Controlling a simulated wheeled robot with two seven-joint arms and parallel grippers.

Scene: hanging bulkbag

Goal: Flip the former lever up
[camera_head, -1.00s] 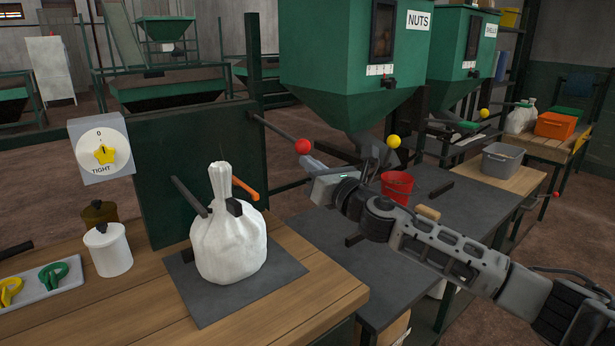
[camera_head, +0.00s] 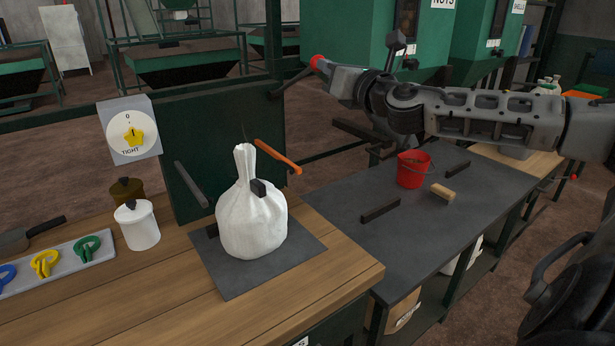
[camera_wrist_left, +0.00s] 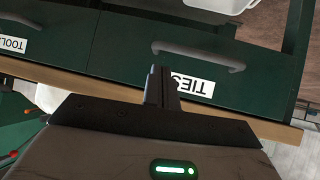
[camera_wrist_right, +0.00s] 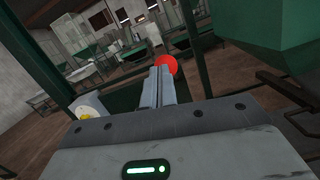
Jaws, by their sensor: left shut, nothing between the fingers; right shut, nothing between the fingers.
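A dark lever (camera_head: 292,81) with a red ball knob (camera_head: 317,61) is mounted at the green post beside the bag station. It slants up to the right from its pivot. My right gripper (camera_head: 326,72) is shut and empty, its tips at the red knob. In the right wrist view the closed fingers (camera_wrist_right: 158,86) point at the red knob (camera_wrist_right: 167,65), partly covering its lower side; I cannot tell whether they touch. My left gripper (camera_wrist_left: 163,88) is shut and empty, near green drawers, and is outside the head view.
A tied white bag (camera_head: 252,220) stands on a dark plate, with an orange-handled tool (camera_head: 278,156) behind it. A dial (camera_head: 130,133) stands to the left. A red bucket (camera_head: 413,169) and brush (camera_head: 442,193) sit on the grey table below my right arm. Green hoppers (camera_head: 354,45) stand behind.

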